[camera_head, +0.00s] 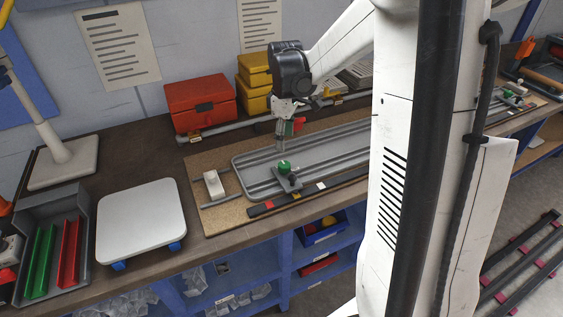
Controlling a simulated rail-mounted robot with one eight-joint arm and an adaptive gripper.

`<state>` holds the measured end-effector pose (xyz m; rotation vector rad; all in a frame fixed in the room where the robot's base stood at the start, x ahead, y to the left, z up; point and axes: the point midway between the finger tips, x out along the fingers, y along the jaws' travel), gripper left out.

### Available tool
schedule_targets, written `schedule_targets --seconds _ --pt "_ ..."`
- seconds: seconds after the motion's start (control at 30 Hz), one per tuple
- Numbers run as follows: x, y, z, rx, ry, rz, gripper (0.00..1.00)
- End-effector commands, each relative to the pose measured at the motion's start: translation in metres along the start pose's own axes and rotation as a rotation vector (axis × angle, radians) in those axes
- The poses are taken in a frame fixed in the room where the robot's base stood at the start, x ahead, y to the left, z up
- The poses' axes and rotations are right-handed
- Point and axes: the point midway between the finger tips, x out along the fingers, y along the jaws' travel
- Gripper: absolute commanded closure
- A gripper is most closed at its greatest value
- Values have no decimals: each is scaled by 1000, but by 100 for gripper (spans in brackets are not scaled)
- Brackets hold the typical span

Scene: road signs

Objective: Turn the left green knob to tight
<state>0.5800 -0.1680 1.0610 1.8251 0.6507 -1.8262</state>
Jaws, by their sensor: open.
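The left green knob (284,166) sits on a grey clamp base at the front of a long grey metal tray (246,172). My gripper (281,138) points down just above and behind this knob in the picture. It is open, and nothing shows between its fingers. I cannot tell the exact gap between the fingertips and the knob. A second green knob (508,93) shows far to the right, beyond my arm. My arm hides the middle of the tray.
The tray lies on a cork board (217,215) on a brown workbench. A red box (200,101) and yellow boxes (255,88) stand behind. A white platform (140,222) and a grey bin (22,212) with green and red pieces are at left.

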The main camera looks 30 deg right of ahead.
Motion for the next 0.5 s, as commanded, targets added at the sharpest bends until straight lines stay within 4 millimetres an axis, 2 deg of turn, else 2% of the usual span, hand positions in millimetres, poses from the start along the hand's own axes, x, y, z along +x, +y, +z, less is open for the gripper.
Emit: schedule_targets --seconds 0.3,0.5 --pt "60 0 0 1 0 1 48" --pt "90 0 0 1 0 1 48"
